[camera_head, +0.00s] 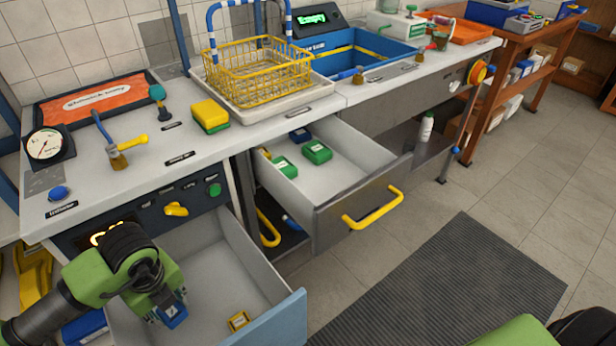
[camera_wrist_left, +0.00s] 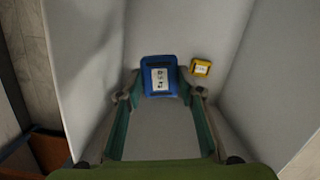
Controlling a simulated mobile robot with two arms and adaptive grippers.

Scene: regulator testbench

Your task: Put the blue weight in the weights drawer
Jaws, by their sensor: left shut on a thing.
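My left gripper (camera_head: 160,300) is shut on the blue weight (camera_head: 173,316), a block with a white label. It holds the weight inside the outline of the open lower-left drawer (camera_head: 208,280). In the left wrist view the blue weight (camera_wrist_left: 159,66) sits between the two fingertips (camera_wrist_left: 160,95), its label facing the camera. The height of the weight above the drawer floor is hard to tell. A small yellow weight (camera_head: 238,321) lies on that drawer's floor; it also shows in the left wrist view (camera_wrist_left: 201,67). My right gripper is out of view.
A second open drawer (camera_head: 350,185) to the right holds green blocks (camera_head: 317,152) and a dark blue one (camera_head: 299,135). The bench above carries a gauge (camera_head: 46,146), a brush, a yellow-green sponge (camera_head: 210,116) and a yellow wire basket (camera_head: 258,70). The left drawer's right part is mostly free.

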